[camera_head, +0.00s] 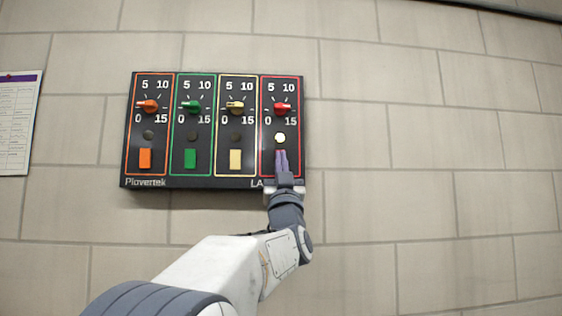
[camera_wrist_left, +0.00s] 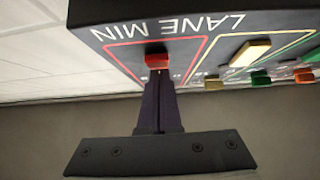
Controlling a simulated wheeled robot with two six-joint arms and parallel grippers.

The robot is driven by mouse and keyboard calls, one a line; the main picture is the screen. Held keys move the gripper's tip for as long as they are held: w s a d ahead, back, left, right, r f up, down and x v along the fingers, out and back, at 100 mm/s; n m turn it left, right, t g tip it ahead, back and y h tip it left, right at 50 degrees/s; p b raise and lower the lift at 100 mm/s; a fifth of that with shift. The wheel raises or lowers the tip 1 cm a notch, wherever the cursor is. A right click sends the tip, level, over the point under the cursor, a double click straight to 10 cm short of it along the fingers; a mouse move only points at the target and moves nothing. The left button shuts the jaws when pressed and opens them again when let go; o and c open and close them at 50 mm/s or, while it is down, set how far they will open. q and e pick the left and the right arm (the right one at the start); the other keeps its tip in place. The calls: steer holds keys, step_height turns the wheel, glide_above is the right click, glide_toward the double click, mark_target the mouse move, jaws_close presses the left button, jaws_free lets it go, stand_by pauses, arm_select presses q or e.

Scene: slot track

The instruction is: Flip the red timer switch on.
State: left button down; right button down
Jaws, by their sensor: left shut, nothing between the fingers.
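The dark timer panel (camera_head: 209,82) is on the wall with orange, green, yellow and red columns. The red column, at the right end, has a red knob (camera_head: 282,108) and a lit pale lamp (camera_head: 280,138); the other lamps are dark. My left gripper (camera_head: 281,154) is shut and empty, its purple fingers in front of the lower red column, hiding the red switch in the head view. In the left wrist view the red switch (camera_wrist_left: 157,62) shows just beyond the fingertips (camera_wrist_left: 158,76), which look at or very close to it. My right gripper is not in view.
The orange (camera_head: 145,159), green (camera_head: 190,158) and yellow (camera_head: 235,160) switches sit left of the red column. A paper sheet (camera_head: 17,122) hangs on the wall at far left. The block wall right of the panel is bare.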

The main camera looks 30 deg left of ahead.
arm_select(q)
steer(key=shift+s, duration=0.1)
steer(key=s+d+f+b, duration=0.5)
steer(key=s+d+b, duration=0.2)
steer(key=s+b, duration=0.1)
steer(key=shift+s+f+b, duration=0.2)
steer(key=shift+s+b, duration=0.15)
steer(key=shift+s, duration=0.35)
steer(key=shift+d, duration=0.1)
